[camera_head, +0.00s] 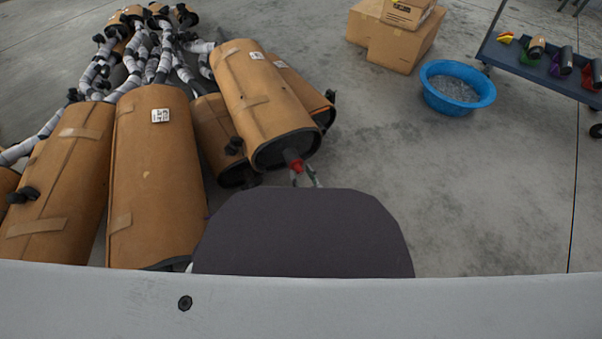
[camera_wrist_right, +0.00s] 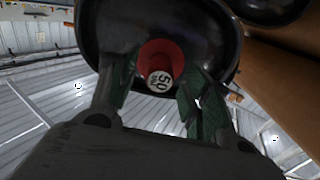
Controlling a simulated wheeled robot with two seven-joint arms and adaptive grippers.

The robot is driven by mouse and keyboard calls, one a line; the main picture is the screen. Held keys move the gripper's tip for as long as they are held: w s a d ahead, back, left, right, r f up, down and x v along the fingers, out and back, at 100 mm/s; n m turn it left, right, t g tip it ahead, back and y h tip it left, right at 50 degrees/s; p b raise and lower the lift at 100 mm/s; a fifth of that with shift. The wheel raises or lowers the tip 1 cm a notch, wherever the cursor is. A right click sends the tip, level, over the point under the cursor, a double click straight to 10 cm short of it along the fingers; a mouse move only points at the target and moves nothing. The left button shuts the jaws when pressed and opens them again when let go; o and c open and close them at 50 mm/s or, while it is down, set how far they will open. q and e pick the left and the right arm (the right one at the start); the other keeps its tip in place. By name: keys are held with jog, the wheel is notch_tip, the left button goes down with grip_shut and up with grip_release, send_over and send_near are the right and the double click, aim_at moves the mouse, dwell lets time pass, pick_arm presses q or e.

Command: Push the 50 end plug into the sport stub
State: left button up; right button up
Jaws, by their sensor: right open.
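The 50 end plug (camera_head: 294,165) is red and sits at the near end of the top wrapped muffler (camera_head: 262,97). In the right wrist view, the plug (camera_wrist_right: 162,58) shows a red flange and a pale end face marked 50, against the muffler's dark end cap (camera_wrist_right: 215,38). The sport stub cannot be made out behind the flange, so I cannot tell how deep the plug sits. My right gripper (camera_head: 305,174) is open at that end. In its wrist view, its green-padded fingers (camera_wrist_right: 155,88) stand apart on either side of the plug. My left gripper is not in view.
More brown-wrapped mufflers (camera_head: 155,175) lie close by at the left, with grey-wrapped pipes (camera_head: 150,55) behind them. Cardboard boxes (camera_head: 400,48), a blue basin (camera_head: 458,105) and a cart (camera_head: 530,68) stand at the back right.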

aim_at(301, 173)
jog(key=shift+p+v, duration=1.25)
jog(key=shift+v, duration=1.15)
pick_arm(q)
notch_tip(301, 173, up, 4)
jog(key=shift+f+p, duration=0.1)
jog(key=shift+p, duration=0.45)
pick_arm(e)
jog(key=v, duration=0.3)
